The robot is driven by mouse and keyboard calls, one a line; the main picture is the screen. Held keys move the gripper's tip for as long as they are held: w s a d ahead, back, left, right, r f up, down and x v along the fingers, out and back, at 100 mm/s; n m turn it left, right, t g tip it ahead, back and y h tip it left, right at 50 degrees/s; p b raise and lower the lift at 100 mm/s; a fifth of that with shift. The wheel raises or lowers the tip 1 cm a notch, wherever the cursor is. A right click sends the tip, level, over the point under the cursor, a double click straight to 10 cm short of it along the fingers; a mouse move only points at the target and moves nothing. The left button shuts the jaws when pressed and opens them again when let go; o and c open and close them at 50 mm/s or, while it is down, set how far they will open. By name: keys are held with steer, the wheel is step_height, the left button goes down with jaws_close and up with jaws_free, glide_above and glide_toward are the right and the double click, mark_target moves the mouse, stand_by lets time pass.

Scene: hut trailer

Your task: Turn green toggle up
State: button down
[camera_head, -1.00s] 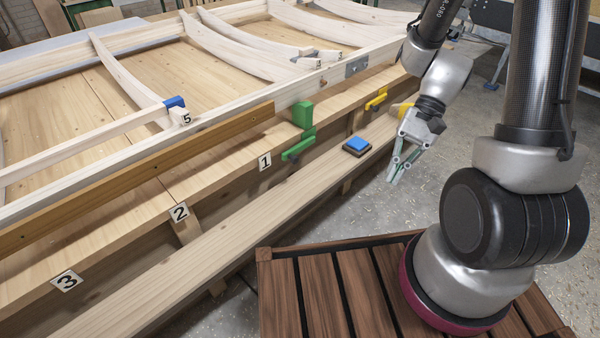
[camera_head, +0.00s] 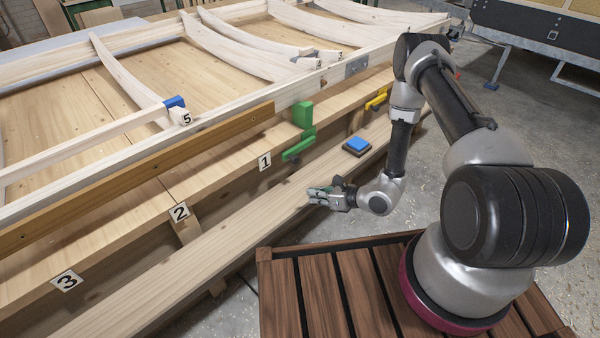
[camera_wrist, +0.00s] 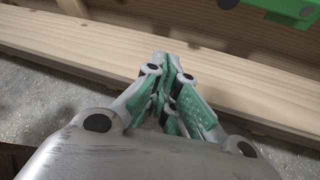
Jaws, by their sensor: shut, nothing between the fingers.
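The green toggle (camera_head: 303,118) is mounted on the side of the wooden frame.
A blue button on a dark base (camera_head: 357,146) sits on the lower plank (camera_head: 235,226), right of the toggle. A yellow handle (camera_head: 376,99) is farther right. Labels 1 (camera_head: 265,161), 2 (camera_head: 179,212) and 3 (camera_head: 67,281) mark the frame. A blue clamp (camera_head: 174,102) is above.

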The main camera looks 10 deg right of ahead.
steer(key=w, duration=0.1)
steer(key=w+d+m+t+h, duration=0.1)
steer(key=w, duration=0.1)
steer(key=w+d+t, duration=0.1)
steer(key=shift+w+d+m+h, duration=0.1)
steer(key=shift+w+m+h, duration=0.3)
steer(key=x, duration=0.9)
steer(key=shift+w+a+f, duration=0.1)
steer(key=shift+w+a, duration=0.1)
steer(key=shift+a, duration=0.1)
steer(key=shift+w+d+r, duration=0.1)
steer(key=shift+w+r, duration=0.1)
steer(key=shift+r, duration=0.4)
steer(key=shift+w+r, duration=0.15)
steer(key=shift+r, duration=0.45)
steer(key=shift+w+r, duration=0.1)
steer(key=shift+r, duration=0.6)
steer(key=shift+r, duration=0.15)
